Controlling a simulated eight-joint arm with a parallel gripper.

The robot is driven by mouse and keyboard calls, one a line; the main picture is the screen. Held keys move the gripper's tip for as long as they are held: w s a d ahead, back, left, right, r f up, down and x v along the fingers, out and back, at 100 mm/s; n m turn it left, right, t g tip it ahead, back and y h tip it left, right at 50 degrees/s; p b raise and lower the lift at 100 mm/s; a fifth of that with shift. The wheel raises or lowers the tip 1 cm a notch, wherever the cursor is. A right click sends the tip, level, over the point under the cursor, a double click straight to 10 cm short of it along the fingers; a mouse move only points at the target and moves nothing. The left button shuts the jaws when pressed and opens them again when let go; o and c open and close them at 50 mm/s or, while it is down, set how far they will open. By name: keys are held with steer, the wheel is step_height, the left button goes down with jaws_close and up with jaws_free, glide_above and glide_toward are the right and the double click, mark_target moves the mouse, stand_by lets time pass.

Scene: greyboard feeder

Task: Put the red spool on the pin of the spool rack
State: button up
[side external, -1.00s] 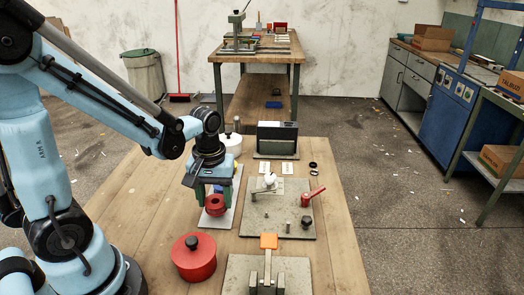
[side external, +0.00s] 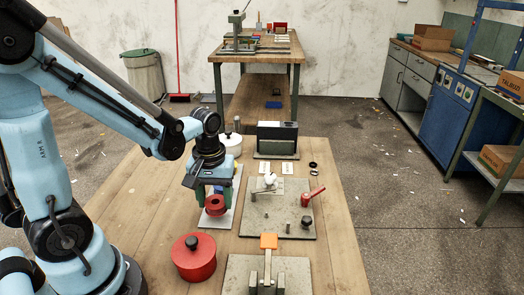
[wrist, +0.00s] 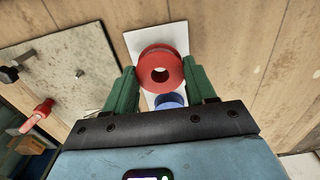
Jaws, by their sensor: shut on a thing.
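The red spool (side external: 215,206) is between the green fingers of my gripper (side external: 214,197), which is shut on it. The wrist view shows the spool (wrist: 160,60) with its round centre hole facing the camera and a finger on each side. It is over a pale flat plate (wrist: 135,40); I cannot tell whether it touches the plate. A blue spool (wrist: 170,101) shows just below the red one in the wrist view, partly hidden by the gripper. I cannot make out the rack's pin.
A red lidded pot (side external: 193,260) stands in front of the gripper. A grey board (side external: 275,222) with a red-handled lever (side external: 312,195) is to the right. An orange-topped clamp (side external: 268,242) is at the front. A white lidded pot (side external: 232,146) and a dark box (side external: 277,138) stand behind.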

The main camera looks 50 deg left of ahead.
steer(key=shift+f, duration=0.95)
stand_by(1.1)
steer(key=o, duration=1.1)
steer(key=shift+r, duration=0.1)
step_height(320, 180, up, 12)
stand_by(0.3)
